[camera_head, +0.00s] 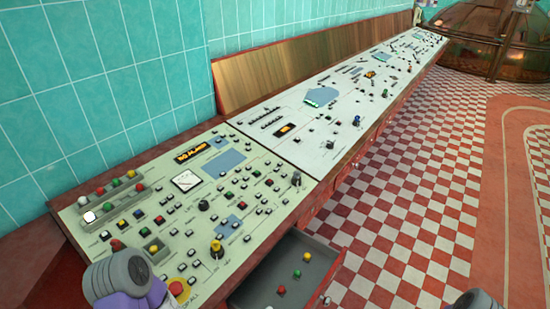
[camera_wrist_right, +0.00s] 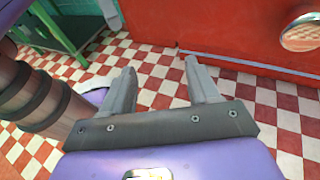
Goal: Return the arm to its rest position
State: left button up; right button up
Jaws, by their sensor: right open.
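My right gripper (camera_wrist_right: 160,72) shows in the right wrist view with its two grey fingers apart and nothing between them. Red and white checkered floor lies behind and below the fingers. In the head view, a grey and purple part of my left arm is at the bottom left, over the near edge of the console (camera_head: 226,207). Only a small grey piece of my right arm shows at the bottom right edge. Neither gripper shows in the head view.
An open drawer (camera_head: 262,296) with several small coloured knobs juts out from the console's front. Checkered floor (camera_head: 400,200) is clear to the right. A copper kettle (camera_head: 470,35) stands far back. The wrist view shows a red panel (camera_wrist_right: 250,45) and a green frame (camera_wrist_right: 52,30).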

jog(key=s+a+f+n+g+h, duration=0.25)
jog(key=s+n+h, duration=0.2)
jog(key=n, duration=0.25)
jog(key=s+a+f+n+g+h, duration=0.2)
jog(key=s+n+g+h, duration=0.15)
jog(key=n+h, duration=0.2)
jog(key=n+t, duration=0.1)
jog(key=w+a+r+n+t, duration=0.1)
jog(key=n, duration=0.1)
jog(key=w+a+n+t, duration=0.1)
jog(key=n, duration=0.1)
jog(key=shift+r+t, duration=0.15)
jog(key=shift+t, duration=0.15)
